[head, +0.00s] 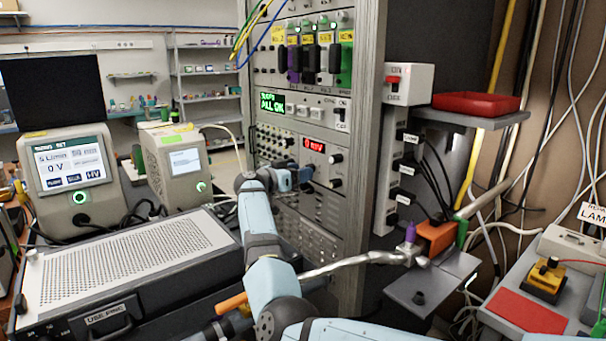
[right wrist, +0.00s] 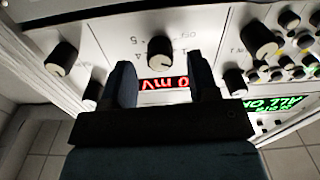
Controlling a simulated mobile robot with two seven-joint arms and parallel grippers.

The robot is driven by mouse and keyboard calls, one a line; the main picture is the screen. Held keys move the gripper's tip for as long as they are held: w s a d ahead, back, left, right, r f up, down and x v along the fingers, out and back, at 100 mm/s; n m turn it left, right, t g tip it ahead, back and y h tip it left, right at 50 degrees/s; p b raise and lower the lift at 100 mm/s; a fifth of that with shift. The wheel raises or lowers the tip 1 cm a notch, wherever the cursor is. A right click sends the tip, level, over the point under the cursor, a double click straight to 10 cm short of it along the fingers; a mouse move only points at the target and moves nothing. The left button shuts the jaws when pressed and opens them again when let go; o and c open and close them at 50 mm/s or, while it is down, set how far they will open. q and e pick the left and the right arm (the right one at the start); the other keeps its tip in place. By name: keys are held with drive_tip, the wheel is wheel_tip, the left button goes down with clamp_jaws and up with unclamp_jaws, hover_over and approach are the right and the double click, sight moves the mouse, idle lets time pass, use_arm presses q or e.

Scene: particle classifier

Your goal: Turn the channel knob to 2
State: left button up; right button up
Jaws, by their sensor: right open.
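The channel knob (right wrist: 160,56) is a black round knob with a pale face on a white panel, beside a red mV display (right wrist: 165,84). The right wrist view shows the panel upside down, with OFF, 1, 4 and 5 readable around the knob. Its exact setting is too small to tell. My right gripper (right wrist: 160,66) is open, one dark finger on each side of the knob in that view; contact cannot be told. In the head view my right gripper (head: 303,176) is at the rack panel, below the red display (head: 314,145), and hides the knob. My left gripper is out of view.
Other knobs flank the channel knob, one left (right wrist: 62,58) and one right (right wrist: 258,40). The rack's metal post (head: 366,130) stands right of the panel. A perforated instrument case (head: 130,255) lies at lower left. A red tray (head: 476,105) sits on a shelf at right.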

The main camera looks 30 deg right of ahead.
drive_tip(key=shift+d, duration=0.75)
drive_tip(key=c, duration=0.9)
drive_tip(key=shift+c, duration=0.2)
drive_tip(key=shift+r+m+p, duration=0.1)
drive_tip(key=shift+m+p, duration=0.2)
drive_tip(key=shift+m, duration=0.1)
drive_tip(key=m+p, duration=0.1)
drive_tip(key=m, duration=0.7)
drive_tip(key=shift+p, duration=0.3)
